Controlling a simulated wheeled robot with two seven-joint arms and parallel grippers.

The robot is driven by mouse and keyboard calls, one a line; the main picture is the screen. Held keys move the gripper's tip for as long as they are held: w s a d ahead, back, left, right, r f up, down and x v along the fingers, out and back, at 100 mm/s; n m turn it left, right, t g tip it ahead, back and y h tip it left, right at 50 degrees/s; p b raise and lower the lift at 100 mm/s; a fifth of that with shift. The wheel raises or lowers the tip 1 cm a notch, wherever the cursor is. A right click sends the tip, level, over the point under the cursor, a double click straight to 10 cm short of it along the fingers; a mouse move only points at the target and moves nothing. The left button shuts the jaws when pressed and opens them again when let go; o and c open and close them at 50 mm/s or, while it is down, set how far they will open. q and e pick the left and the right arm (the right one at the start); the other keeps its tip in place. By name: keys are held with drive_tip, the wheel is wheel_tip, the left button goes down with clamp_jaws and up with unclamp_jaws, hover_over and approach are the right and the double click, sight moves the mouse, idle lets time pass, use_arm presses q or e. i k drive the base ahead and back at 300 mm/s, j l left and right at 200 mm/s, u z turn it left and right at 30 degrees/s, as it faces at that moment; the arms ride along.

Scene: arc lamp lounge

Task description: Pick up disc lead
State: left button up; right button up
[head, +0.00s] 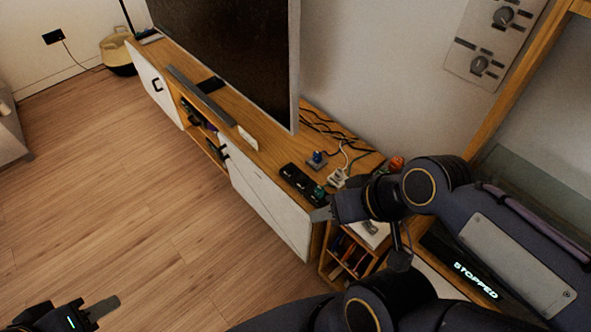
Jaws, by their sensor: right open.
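Several cables and plugs lie at the near right end of the wooden TV stand (262,150). Among them are a blue-topped plug (317,159), a white plug (338,178) and a teal piece (319,191) at the end of a black power strip (297,180). I cannot tell which one is the disc lead. My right gripper (321,214) is open at the stand's right front corner, close to the teal piece, with nothing seen in it. My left gripper (104,308) is low over the floor at bottom left, far from the stand; its jaw opening is unclear.
A large television (228,50) stands on the TV stand, with a grey soundbar (200,94) in front. A small shelf unit with books (347,255) is below my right forearm. An orange item (396,163) is behind my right wrist. The wooden floor (110,180) at left is clear.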

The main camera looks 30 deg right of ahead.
sight(316, 156)
drive_tip(key=i+j+z, duration=0.1)
drive_tip(key=i+z, duration=0.15)
drive_tip(key=i, duration=0.2)
drive_tip(key=i+j+z, duration=0.25)
drive_tip(key=i, duration=0.15)
drive_tip(key=i+j+z, duration=0.25)
drive_tip(key=i, duration=0.2)
